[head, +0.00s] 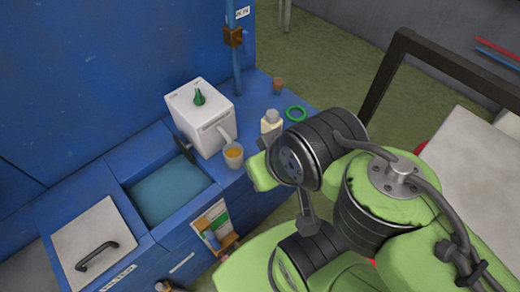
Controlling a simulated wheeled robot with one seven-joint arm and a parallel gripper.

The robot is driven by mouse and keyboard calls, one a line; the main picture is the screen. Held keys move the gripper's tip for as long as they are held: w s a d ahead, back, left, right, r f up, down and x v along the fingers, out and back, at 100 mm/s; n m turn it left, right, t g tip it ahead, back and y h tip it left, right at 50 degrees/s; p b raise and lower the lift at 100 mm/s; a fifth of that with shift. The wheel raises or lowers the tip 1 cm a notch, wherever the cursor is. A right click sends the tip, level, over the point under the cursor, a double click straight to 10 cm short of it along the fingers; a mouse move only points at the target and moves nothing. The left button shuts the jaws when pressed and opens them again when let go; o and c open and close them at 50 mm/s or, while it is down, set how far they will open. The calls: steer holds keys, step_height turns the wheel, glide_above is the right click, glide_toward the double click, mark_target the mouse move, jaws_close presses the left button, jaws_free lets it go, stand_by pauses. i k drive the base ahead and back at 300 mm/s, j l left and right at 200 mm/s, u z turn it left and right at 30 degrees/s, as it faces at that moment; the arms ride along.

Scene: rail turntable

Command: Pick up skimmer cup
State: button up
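A small pale cup (233,155) with orange-yellow contents stands upright on the blue counter, at the right front of a white box-shaped unit. It is the only clear cup I see, so I take it for the skimmer cup. My green and black arm fills the lower right, with its wrist just right of the cup and apart from it in the picture. My gripper's fingers do not show; the wrist and arm hide that area.
The white unit (202,115) has a green knob. A white bottle (270,122), a green ring (296,114) and a small brown jar (278,86) stand on the counter (248,92). A water-filled basin (170,190) lies left of the cup. A blue post (236,60) rises behind.

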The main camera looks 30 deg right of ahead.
mark_target(233, 154)
steer(key=u, duration=2.8)
steer(key=z, duration=2.9)
steer(key=j+u, duration=0.45)
steer(key=j, duration=0.35)
